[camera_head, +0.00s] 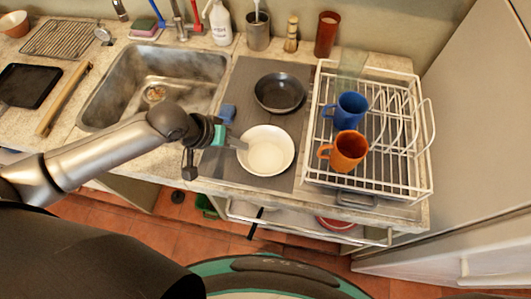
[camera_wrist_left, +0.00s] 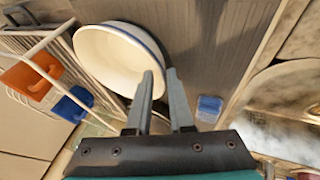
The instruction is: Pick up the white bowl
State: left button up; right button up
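The white bowl (camera_head: 266,152) sits upright on the grey ribbed mat (camera_head: 225,172), right of the sink. It also shows in the left wrist view (camera_wrist_left: 108,55), with a blue band near its rim. My left gripper (camera_head: 241,145) is at the bowl's left rim. In the left wrist view its two fingers (camera_wrist_left: 160,76) are apart, one over the bowl's inner side and one outside the rim. Whether either finger touches the bowl cannot be told. My right gripper is in neither view.
A dark pan (camera_head: 279,92) lies behind the bowl. A white dish rack (camera_head: 400,170) with a blue mug (camera_head: 350,110) and an orange mug (camera_head: 348,150) stands close on the right. A blue block-like item (camera_head: 227,113) and the sink (camera_head: 190,66) are left. The counter's front edge is near.

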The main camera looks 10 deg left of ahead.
aim_at(266, 154)
pick_arm(q)
jog(key=shift+x, duration=1.55)
grip_shut()
jog(key=shift+w, duration=0.1)
